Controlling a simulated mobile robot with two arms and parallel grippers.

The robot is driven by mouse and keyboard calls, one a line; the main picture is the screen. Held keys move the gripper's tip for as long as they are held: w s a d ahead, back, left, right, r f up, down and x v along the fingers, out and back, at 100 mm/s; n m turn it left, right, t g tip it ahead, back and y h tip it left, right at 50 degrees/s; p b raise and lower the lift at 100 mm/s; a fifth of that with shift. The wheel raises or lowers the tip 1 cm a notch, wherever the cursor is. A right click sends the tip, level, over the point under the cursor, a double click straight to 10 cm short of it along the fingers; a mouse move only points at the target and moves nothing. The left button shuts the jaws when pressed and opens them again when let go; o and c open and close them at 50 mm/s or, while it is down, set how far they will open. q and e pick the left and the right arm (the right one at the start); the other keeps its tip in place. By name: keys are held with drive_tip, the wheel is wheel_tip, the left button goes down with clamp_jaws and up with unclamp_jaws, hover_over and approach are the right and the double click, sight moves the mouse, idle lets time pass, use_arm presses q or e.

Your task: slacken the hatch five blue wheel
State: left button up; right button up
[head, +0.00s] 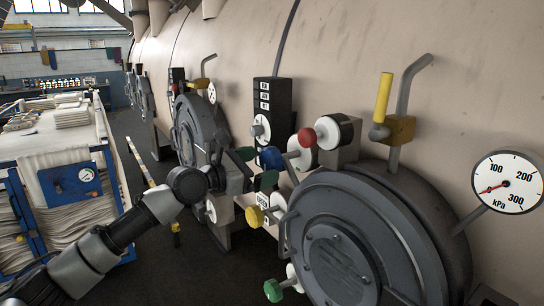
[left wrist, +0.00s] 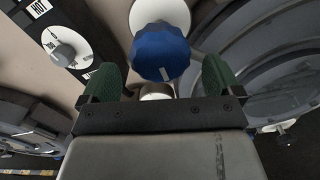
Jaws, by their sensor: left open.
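The blue wheel (head: 271,157) sits on the machine wall beside the near round hatch (head: 340,250), at its upper left. In the left wrist view the blue wheel (left wrist: 160,50) is faceted, with a pale mark on its face, in front of a white round dial. My left gripper (head: 257,167) is open, with green fingertips. In the left wrist view the open left gripper (left wrist: 161,77) has one fingertip on each side of the wheel's lower part; contact cannot be told. No hatch number is legible. My right gripper is not in view.
A red knob (head: 306,137), a yellow knob (head: 254,217) and a green knob (head: 273,291) sit close around the hatch. A yellow-handled valve (head: 384,97) and a kPa gauge (head: 507,182) are to the right. A fabric cart (head: 60,185) stands left, with dark floor between.

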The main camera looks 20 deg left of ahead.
sight(265, 164)
use_arm(q)
drive_tip(key=x, duration=0.2)
drive_tip(key=shift+w+d+r, duration=0.15)
drive_tip(key=shift+w+d, duration=0.05)
drive_tip(key=shift+d, duration=0.05)
drive_tip(key=shift+w+d+p, duration=0.3)
drive_tip(key=shift+w+p, duration=0.05)
drive_tip(key=shift+w, duration=0.2)
drive_tip(key=shift+s, duration=0.1)
drive_tip(key=shift+c, duration=0.6)
drive_tip(key=c, duration=0.8)
